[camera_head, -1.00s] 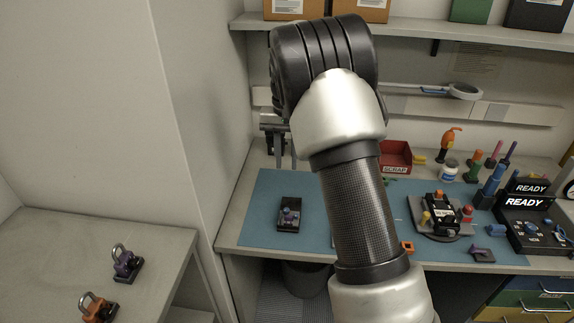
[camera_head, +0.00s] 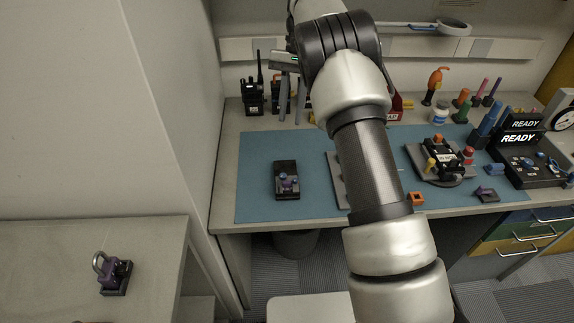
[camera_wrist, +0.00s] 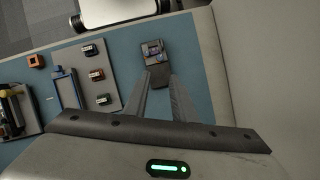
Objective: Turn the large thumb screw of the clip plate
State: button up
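My gripper (camera_head: 291,119) is behind and above the plate in the head view, fingers pointing down. In the wrist view my gripper (camera_wrist: 160,80) has its two fingers apart with nothing between them. It does not touch the plate.
The blue mat (camera_head: 257,150) is clear around the plate. To the right are a grey tray (camera_wrist: 121,77) with small parts and a black device (camera_head: 440,157) on a grey stand. Radios (camera_head: 253,97) stand behind. A purple shackled item (camera_head: 114,273) sits on the left table.

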aim_at(283, 175)
jog(key=b+x, duration=0.2)
jog(key=x, duration=1.3)
jog(key=shift+f, duration=0.35)
